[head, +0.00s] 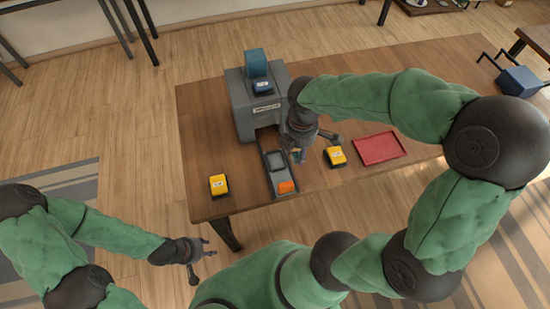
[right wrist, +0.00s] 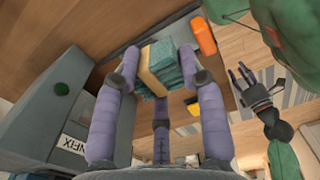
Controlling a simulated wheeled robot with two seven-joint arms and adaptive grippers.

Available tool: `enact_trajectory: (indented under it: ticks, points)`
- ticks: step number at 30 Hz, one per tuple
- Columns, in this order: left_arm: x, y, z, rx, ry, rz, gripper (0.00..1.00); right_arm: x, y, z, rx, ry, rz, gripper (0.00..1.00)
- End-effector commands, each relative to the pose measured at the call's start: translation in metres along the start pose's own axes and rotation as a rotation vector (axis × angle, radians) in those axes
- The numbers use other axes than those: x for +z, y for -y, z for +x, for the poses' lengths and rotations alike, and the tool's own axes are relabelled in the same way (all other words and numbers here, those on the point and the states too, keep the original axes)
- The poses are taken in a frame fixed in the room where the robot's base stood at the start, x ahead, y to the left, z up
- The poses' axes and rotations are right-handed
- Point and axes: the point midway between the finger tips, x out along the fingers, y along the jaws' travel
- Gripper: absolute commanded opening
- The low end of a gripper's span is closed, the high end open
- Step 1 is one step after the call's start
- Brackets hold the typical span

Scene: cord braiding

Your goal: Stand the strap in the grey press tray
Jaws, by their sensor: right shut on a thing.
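The strap (right wrist: 158,68), a teal braided bundle with a tan band, is gripped between the purple-grey fingers of my right gripper (right wrist: 160,75). In the head view my right gripper (head: 299,150) is above the table, just right of the grey press tray, and only a little teal shows at its fingers. The grey press tray (head: 277,178) sticks out from the front of the grey press (head: 240,105); an orange block (head: 286,186) is at its near end. My left gripper (head: 200,250) is off the table's front edge, fingers spread and empty.
A yellow button box (head: 219,184) stands left of the tray and another (head: 335,156) right of it. A red tray (head: 380,148) lies farther right on the wooden table (head: 430,75). A blue basket (head: 520,80) is at the far right.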

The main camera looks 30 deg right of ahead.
Motion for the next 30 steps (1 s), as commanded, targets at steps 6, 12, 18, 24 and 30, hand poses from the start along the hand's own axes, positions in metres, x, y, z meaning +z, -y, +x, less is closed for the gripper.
enact_trajectory:
  ticks: [6,12,18,24,30]
  points:
    - [-0.001,0.007,0.019,0.000,0.000,0.000,0.40,-0.025,-0.030,0.034,-0.004,0.001,-0.002,0.08]
    - [-0.001,0.010,0.029,0.000,0.000,-0.001,0.40,-0.038,-0.047,0.057,-0.002,0.001,0.000,0.08]
    - [-0.001,0.011,0.031,0.000,-0.001,-0.001,0.40,-0.042,-0.053,0.064,0.001,0.000,0.001,0.08]
    - [-0.002,0.015,0.042,0.000,-0.001,-0.001,0.40,-0.046,-0.057,0.088,-0.003,0.001,0.002,0.08]
    - [-0.002,0.017,0.046,0.000,-0.001,-0.001,0.40,-0.046,-0.058,0.102,0.000,0.000,0.002,0.08]
